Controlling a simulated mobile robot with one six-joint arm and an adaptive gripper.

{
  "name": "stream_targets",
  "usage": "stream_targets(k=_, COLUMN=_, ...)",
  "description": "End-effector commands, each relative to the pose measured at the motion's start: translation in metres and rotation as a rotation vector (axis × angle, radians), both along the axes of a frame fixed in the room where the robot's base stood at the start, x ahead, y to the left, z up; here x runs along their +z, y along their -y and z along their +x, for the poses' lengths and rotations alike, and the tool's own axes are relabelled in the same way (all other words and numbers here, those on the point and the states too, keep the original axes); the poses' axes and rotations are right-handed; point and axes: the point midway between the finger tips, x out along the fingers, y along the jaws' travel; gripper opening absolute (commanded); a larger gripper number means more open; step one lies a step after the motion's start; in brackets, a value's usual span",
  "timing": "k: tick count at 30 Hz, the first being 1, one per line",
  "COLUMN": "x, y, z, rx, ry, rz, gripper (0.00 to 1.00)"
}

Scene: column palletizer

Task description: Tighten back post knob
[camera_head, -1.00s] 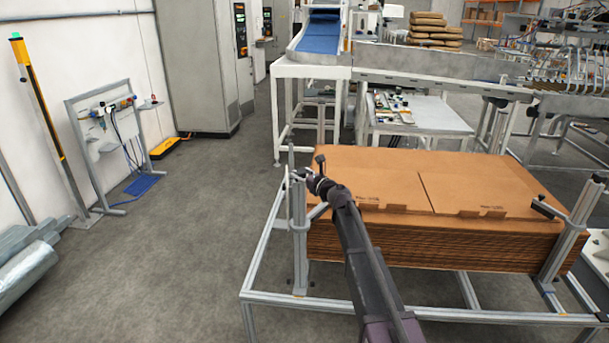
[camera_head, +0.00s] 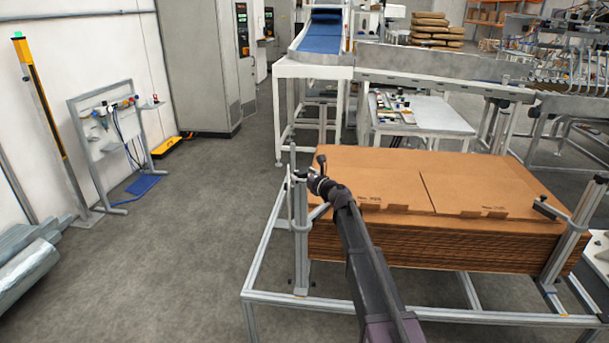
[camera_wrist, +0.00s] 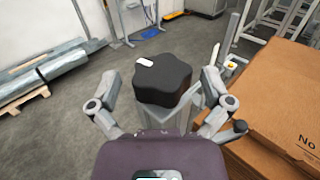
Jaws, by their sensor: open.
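A black lobed knob (camera_wrist: 162,82) with a white mark on top shows in the middle of the wrist view. It sits at the head of a grey metal post (camera_wrist: 182,117). My gripper (camera_wrist: 160,88) is open, with one finger on each side of the knob. I see a gap at the left finger; the right finger is close to the knob, and I cannot tell whether it touches. In the head view my gripper (camera_head: 304,180) is at the top of the left post (camera_head: 300,240) of the stack frame, and my arm hides part of that spot.
A tall stack of flat brown cardboard (camera_head: 400,238) lies right of the post, inside an aluminium frame (camera_head: 262,250). A right post (camera_head: 570,240) carries a black-ended clamp. A small black handle (camera_head: 321,160) stands at the stack's left edge.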

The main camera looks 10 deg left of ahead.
Motion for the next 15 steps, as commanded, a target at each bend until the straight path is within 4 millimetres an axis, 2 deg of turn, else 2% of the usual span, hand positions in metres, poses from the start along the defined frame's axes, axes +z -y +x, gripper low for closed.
stream_targets(k=8, x=0.000, y=0.003, z=-0.001, rx=-0.003, ry=0.001, rz=-0.001, gripper=1.00)
stream_targets(k=15, x=0.000, y=0.016, z=-0.016, rx=-0.003, ry=0.001, rz=-0.001, gripper=1.00)
